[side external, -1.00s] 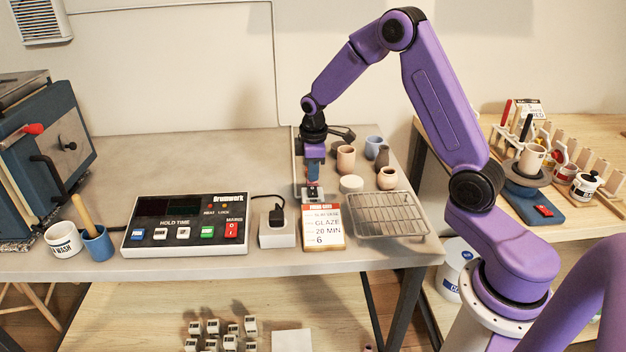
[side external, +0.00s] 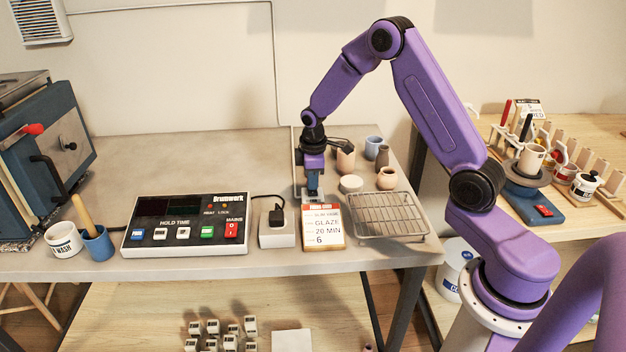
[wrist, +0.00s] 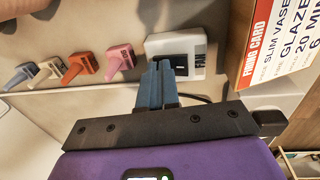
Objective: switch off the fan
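The fan switch is a white box (wrist: 196,44) marked FAN in the wrist view, with a dark rocker partly hidden behind my fingers. My gripper (wrist: 163,63) has its two blue fingers together, with nothing seen between them. The fingertips overlap the switch in the wrist view; I cannot tell whether they touch it. In the side view my gripper (side external: 314,194) points down over the switch's place and hides most of it. The rocker's position is not clear.
A firing card (side external: 323,228) stands close in front, beside a wire rack (side external: 388,215) and a boxed plug socket (side external: 277,236). Small pots (side external: 387,178) stand to the right. Several coloured pieces (wrist: 120,60) line up beside the switch. A control panel (side external: 186,222) lies left.

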